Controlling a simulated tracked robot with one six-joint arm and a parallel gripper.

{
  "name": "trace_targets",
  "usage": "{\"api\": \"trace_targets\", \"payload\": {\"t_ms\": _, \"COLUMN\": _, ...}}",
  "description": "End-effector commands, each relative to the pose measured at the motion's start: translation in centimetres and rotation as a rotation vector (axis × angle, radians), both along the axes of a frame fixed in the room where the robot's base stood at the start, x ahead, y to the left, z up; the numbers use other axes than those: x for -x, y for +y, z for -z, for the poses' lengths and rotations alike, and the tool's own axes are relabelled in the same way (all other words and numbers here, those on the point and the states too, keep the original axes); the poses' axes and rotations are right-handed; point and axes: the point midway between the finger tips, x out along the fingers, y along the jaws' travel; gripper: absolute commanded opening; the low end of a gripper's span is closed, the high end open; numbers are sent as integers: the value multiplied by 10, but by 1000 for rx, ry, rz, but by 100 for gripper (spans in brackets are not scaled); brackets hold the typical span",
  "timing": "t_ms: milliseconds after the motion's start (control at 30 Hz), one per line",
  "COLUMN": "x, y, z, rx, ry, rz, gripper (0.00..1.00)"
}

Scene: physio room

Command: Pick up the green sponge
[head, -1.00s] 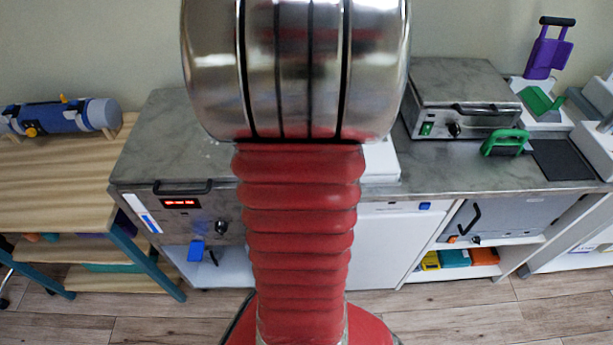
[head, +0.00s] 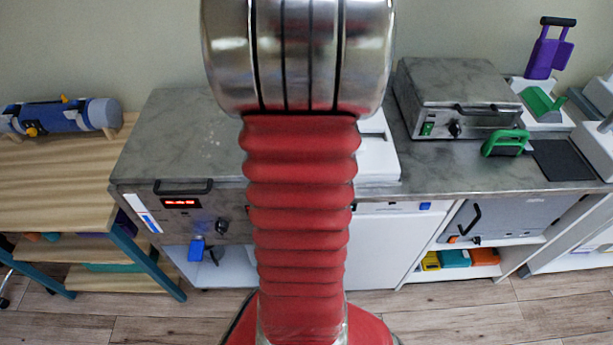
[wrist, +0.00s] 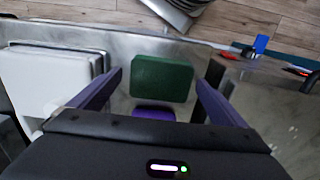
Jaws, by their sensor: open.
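The green sponge (wrist: 162,79) is a dark green block on the grey counter in the wrist view. My gripper (wrist: 160,77) has two purple fingers, spread open, one on each side of the sponge with a gap to each. I cannot tell how far above the counter the fingertips are. A small purple piece (wrist: 153,113) shows just below the sponge in the picture. In the head view my arm covers the middle of the counter, and neither the sponge nor my gripper shows.
A white box-like item (wrist: 45,80) stands left of my gripper, close to the left finger. A steel appliance (head: 458,92) and a green-handled tool (head: 505,144) stand on the counter's right. The counter's left part (head: 175,130) is bare.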

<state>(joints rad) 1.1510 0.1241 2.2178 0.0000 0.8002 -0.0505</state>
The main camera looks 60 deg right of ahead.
Motion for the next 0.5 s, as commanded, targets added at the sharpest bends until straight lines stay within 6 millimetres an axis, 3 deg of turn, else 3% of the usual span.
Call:
{"api": "trace_targets", "payload": {"t_ms": 267, "x": 0, "y": 0, "z": 0, "rx": 1, "ry": 0, "rz": 1, "gripper": 96}}
{"api": "trace_targets", "payload": {"t_ms": 500, "x": 0, "y": 0, "z": 0, "rx": 1, "ry": 0, "rz": 1, "gripper": 81}}
